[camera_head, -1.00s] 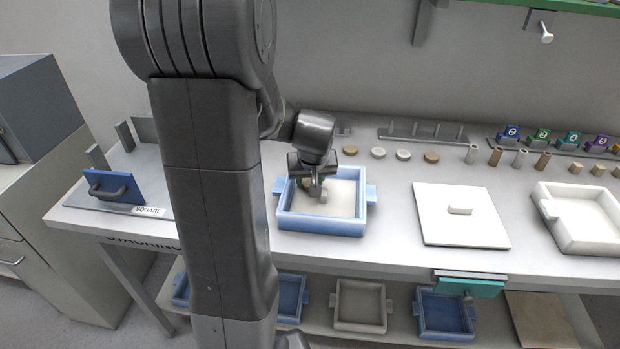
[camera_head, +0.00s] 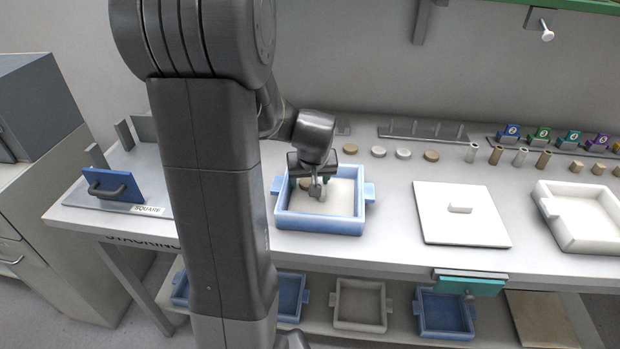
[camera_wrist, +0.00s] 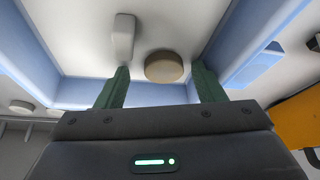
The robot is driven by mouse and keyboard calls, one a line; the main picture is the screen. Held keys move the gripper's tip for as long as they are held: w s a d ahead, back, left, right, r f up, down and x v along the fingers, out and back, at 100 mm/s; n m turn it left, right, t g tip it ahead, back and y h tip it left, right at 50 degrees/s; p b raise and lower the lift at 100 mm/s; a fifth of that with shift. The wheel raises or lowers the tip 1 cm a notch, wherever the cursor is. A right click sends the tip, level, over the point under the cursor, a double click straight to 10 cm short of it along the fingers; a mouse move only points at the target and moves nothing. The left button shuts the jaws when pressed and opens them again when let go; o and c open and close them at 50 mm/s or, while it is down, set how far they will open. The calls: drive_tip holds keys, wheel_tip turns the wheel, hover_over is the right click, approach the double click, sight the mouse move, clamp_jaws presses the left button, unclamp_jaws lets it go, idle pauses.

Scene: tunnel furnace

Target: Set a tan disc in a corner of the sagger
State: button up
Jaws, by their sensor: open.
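The blue sagger (camera_head: 318,226) stands on the bench, and its pale floor and blue walls (camera_wrist: 80,92) fill much of the wrist view. A tan disc (camera_wrist: 164,67) lies on the sagger floor near one corner; it also shows in the head view (camera_head: 305,184). My gripper (camera_wrist: 160,86) is open, with one green finger on each side of the disc and a gap to each. In the head view my gripper (camera_head: 308,182) is low inside the sagger.
Loose tan and white discs (camera_head: 403,154) lie behind the sagger. Several cylinders (camera_head: 495,156) stand at the back right. A blue upright plate (camera_head: 113,187) is at left.

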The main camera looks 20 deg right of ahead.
drive_tip(key=v, duration=1.3)
drive_tip(key=shift+s+r+p, duration=0.15)
drive_tip(key=shift+r+p, duration=0.15)
drive_tip(key=shift+r, duration=0.05)
